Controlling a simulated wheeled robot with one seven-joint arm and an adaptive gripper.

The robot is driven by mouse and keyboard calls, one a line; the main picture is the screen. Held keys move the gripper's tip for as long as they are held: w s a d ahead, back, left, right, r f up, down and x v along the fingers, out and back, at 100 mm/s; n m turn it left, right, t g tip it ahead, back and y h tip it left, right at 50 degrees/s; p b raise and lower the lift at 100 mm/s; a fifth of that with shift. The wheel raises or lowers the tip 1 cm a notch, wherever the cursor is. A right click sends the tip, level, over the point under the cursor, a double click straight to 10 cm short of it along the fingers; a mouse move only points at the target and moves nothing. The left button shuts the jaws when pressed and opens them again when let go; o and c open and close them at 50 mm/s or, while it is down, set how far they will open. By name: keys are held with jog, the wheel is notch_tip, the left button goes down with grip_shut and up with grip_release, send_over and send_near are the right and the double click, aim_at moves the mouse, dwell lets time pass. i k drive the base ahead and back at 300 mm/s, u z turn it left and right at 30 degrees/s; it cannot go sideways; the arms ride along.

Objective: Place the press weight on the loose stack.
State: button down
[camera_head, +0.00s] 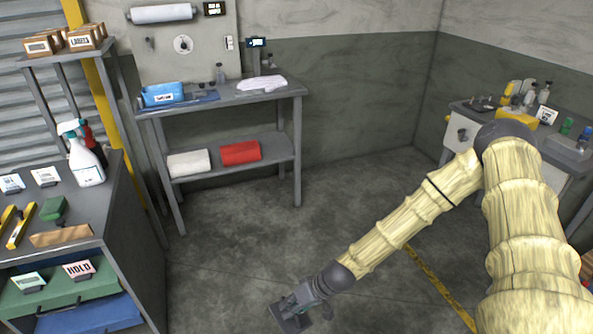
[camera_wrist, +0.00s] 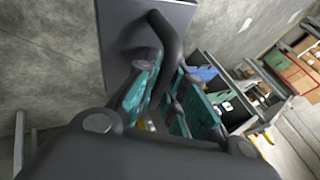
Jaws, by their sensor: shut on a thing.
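The press weight is a dark grey flat plate with a black curved handle. It shows at the bottom of the head view (camera_head: 286,320) and large in the wrist view (camera_wrist: 116,60). My gripper (camera_head: 308,298) is shut on its handle; in the wrist view the teal finger pads (camera_wrist: 165,92) are on both sides of the handle. The weight hangs low over open floor, away from the benches. No stack is plainly recognisable; a loose white pile of thin sheets (camera_head: 262,84) lies on the back bench, and I cannot tell if it is the stack.
The back bench (camera_head: 222,99) also holds a blue pack (camera_head: 162,93) and small bottles; its lower shelf has white and red bundles. A left cabinet carries a spray bottle (camera_head: 84,158) and tools. A cluttered right bench (camera_head: 470,112) stands behind my arm. The middle floor is clear.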

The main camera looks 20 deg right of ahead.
aim_at(256, 84)
jog(key=z, duration=0.55)
jog(key=i, duration=0.6)
jog(key=z, duration=0.9)
jog(key=i, duration=1.35)
jog(key=u, duration=0.5)
jog(key=i, duration=0.8)
jog(key=u, duration=0.85)
